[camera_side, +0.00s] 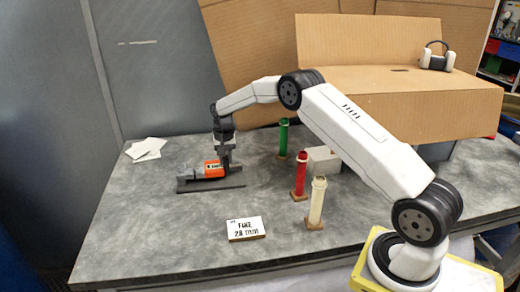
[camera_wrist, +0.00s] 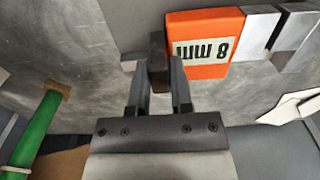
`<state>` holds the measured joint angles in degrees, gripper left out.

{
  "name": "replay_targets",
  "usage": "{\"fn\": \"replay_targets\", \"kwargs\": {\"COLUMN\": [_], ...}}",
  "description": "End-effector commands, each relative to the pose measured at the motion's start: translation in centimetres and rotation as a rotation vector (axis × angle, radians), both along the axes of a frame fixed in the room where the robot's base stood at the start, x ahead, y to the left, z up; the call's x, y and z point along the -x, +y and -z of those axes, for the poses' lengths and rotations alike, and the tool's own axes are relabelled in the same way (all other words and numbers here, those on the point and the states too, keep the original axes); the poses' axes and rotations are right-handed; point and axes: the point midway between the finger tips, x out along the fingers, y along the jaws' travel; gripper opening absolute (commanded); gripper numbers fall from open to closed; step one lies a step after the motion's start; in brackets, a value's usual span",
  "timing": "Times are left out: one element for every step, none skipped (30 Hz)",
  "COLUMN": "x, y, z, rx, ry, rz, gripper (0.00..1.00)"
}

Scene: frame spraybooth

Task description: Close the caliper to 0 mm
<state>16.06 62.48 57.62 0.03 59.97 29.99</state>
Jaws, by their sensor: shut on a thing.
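The caliper lies on the left part of the table. Its orange block (camera_side: 213,168) sits on a dark base strip (camera_side: 225,185), with grey jaw pieces (camera_side: 188,173) at its left. In the wrist view the orange block (camera_wrist: 206,45) shows a label that reads about "8 mm" upside down, and the grey jaws (camera_wrist: 262,28) are at its right. My gripper (camera_side: 226,161) is at the right end of the block. In the wrist view my gripper (camera_wrist: 158,80) is shut on a dark upright post (camera_wrist: 157,60) beside the orange block. The post's lower end is hidden.
A small white sign (camera_side: 245,229) lies in front. Green (camera_side: 283,138), red (camera_side: 300,173) and cream (camera_side: 316,203) tubes stand right of the caliper. A grey block (camera_side: 323,160) is behind them. White papers (camera_side: 147,149) lie at the left. A cardboard box (camera_side: 400,100) stands behind.

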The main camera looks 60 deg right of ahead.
Motion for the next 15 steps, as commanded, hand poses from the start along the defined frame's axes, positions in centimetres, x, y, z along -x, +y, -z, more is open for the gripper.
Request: {"fn": "replay_targets", "kwargs": {"x": [-0.4, -0.56, -0.73, -0.8, -0.85, -0.89, -0.9, -0.91, -0.91, -0.91, -0.92, -0.93, -0.94, -0.94, -0.94], "y": [0.35, 0.5, 0.63, 0.71, 0.78, 0.82, 0.84, 0.85, 0.87, 0.88, 0.89, 0.91, 0.92, 0.94, 0.94], "z": [0.06, 0.04, 0.01, 0.0, 0.0, -0.01, -0.02, -0.02, -0.02, -0.02, -0.02, -0.02, -0.02, -0.02, -0.02], "rx": [0.0, 0.001, 0.001, 0.001, 0.001, 0.001, 0.001, 0.001, 0.0, 0.0, 0.0, 0.0, -0.001, -0.001, 0.0], "ry": [-0.001, -0.002, -0.003, -0.004, -0.004, -0.004, -0.004, -0.004, -0.004, -0.004, -0.004, -0.004, -0.005, -0.005, -0.006], "rz": [-0.002, -0.001, 0.0, 0.0, 0.0, 0.001, 0.001, 0.001, 0.001, 0.001, 0.0, 0.0, 0.0, 0.0, 0.0], "gripper": [0.0, 0.0, 0.0, 0.0, 0.0, 0.0, 0.0, 0.0, 0.0, 0.0, 0.0, 0.0, 0.0, 0.29, 0.42]}}
